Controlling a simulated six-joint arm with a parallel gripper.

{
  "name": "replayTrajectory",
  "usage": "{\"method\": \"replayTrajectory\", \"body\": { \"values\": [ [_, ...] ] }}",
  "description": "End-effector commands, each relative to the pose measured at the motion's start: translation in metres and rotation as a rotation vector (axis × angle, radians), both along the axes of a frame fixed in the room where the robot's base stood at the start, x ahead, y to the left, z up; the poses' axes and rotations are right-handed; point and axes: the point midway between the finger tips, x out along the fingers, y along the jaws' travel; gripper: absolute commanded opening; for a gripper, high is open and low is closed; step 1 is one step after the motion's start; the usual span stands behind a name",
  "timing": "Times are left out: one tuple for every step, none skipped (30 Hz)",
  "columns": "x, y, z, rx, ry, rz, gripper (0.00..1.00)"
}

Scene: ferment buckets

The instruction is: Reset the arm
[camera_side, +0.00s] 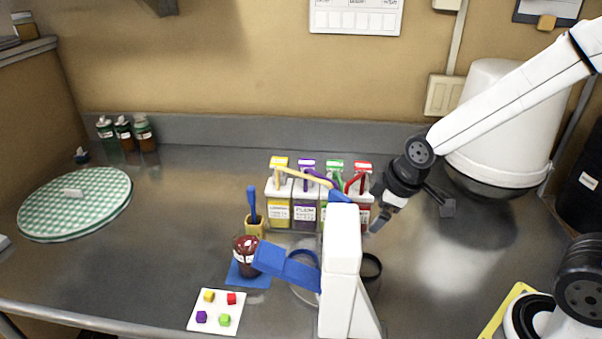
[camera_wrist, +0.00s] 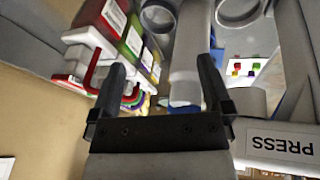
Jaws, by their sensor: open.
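My gripper (camera_side: 412,212) hangs over the counter, right of the bucket row, with its fingers spread apart and nothing visible between them. In the wrist view, the gripper (camera_wrist: 162,78) shows two black fingers wide apart. The green and red ones are partly hidden by a white and blue press (camera_side: 341,262). In the wrist view, the red bucket (camera_wrist: 97,32) is at upper left, close to one finger.
A red jar (camera_side: 246,255) sits on a blue mat (camera_side: 262,283). A white card (camera_side: 207,323) holds several coloured cubes. A checked round mat (camera_side: 100,205) lies left. A large white container (camera_side: 497,85) stands behind my arm.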

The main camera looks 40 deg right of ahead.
Motion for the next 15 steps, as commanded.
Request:
{"method": "replayTrajectory", "body": {
  "values": [
    [-0.007,-0.002,-0.005,0.026,0.021,-0.069,1.00],
    [-0.011,-0.002,-0.008,0.040,0.033,-0.112,1.00],
    [-0.017,-0.003,-0.011,0.060,0.048,-0.170,1.00],
    [-0.021,-0.004,-0.014,0.074,0.059,-0.212,1.00],
    [-0.024,-0.004,-0.016,0.088,0.071,-0.254,1.00],
    [-0.030,-0.005,-0.019,0.104,0.084,-0.308,1.00],
    [-0.033,-0.006,-0.021,0.115,0.093,-0.346,1.00],
    [-0.036,-0.006,-0.023,0.126,0.102,-0.383,1.00],
    [-0.040,-0.007,-0.025,0.139,0.112,-0.426,1.00],
    [-0.043,-0.007,-0.027,0.147,0.119,-0.457,1.00],
    [-0.045,-0.007,-0.028,0.153,0.125,-0.484,1.00],
    [-0.048,-0.008,-0.030,0.162,0.133,-0.515,1.00],
    [-0.049,-0.008,-0.030,0.166,0.137,-0.534,1.00],
    [-0.051,-0.008,-0.031,0.170,0.140,-0.549,1.00],
    [-0.053,-0.008,-0.032,0.174,0.144,-0.567,1.00]
  ]
}}
